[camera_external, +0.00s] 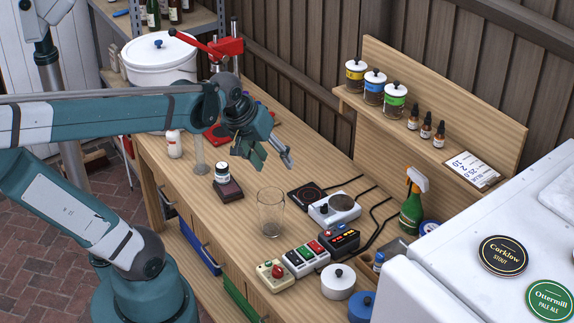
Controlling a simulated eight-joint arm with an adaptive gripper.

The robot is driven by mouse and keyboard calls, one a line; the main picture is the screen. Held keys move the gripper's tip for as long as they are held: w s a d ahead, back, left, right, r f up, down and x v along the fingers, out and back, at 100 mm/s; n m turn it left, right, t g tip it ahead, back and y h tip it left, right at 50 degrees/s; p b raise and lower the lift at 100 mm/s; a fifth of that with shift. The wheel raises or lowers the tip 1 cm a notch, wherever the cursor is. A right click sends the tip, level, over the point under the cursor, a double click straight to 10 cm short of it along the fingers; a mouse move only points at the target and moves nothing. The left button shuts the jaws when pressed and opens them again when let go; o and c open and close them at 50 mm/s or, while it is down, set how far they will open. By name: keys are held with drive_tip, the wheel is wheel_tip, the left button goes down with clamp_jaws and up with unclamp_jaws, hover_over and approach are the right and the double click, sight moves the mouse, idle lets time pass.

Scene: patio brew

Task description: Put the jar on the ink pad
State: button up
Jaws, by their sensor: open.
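A small jar (222,172) with a dark lid and pale label is upright on the worktop's left part. It appears to rest on the back part of a small dark, reddish-brown pad (231,194), which looks like the ink pad. Their exact contact is too small to make out. My gripper (270,160) is open and empty, above the worktop to the right of the jar and a little higher in the picture. Its fingers point down and are apart from the jar.
An empty glass (271,215) stands in front of the pad to the right. A black coaster-like plate (307,196), a scale (335,210) and several small devices lie further right. A red flat object (217,135) and a white bucket (160,62) are behind. Lidded jars (374,88) stand on a shelf.

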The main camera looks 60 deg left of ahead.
drive_tip(key=s+d+r+m+t, duration=0.1)
drive_tip(key=s+d+m, duration=0.2)
drive_tip(key=d+m, duration=0.3)
drive_tip(key=shift+s+d+t, duration=0.2)
drive_tip(key=shift+d+t, duration=0.2)
drive_tip(key=shift+d, duration=0.55)
